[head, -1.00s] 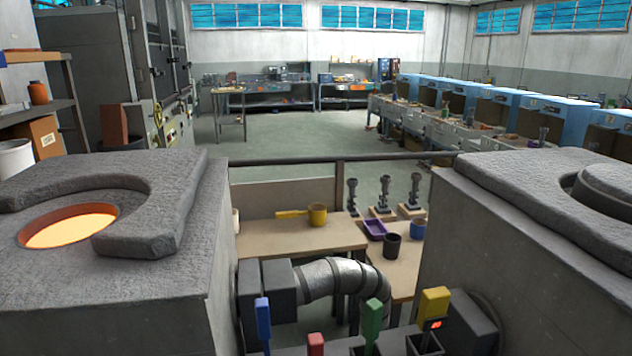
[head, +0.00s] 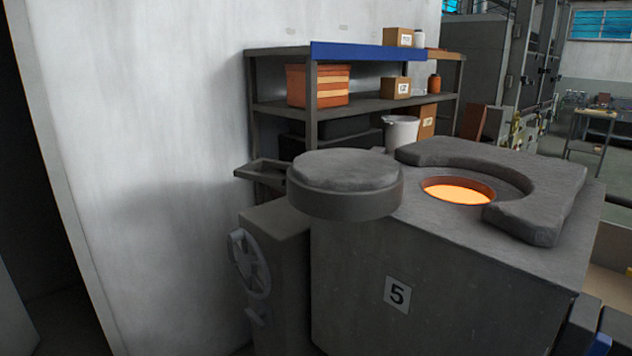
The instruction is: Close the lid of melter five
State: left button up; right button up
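A thick grey rim slab (head: 540,222) curves around the far and right sides of the opening. The round grey lid (head: 346,183) is swung out to the left of the opening, overhanging the furnace's left front edge. A dark handle frame (head: 262,171) sticks out to the left behind the lid. Neither of my grippers shows in the head view.
A grey box with a handwheel (head: 250,263) stands against the melter's left side. Behind is a shelf unit (head: 345,104) with an orange crate (head: 318,86), cardboard boxes and a white bucket (head: 401,132). A pale wall (head: 160,150) fills the left.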

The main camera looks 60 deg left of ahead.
aim_at(340, 184)
jog(key=u, duration=0.4)
jog(key=k+u, duration=0.15)
jog(key=u, duration=0.65)
jog(key=k+j, duration=0.05)
jog(key=j, duration=0.05)
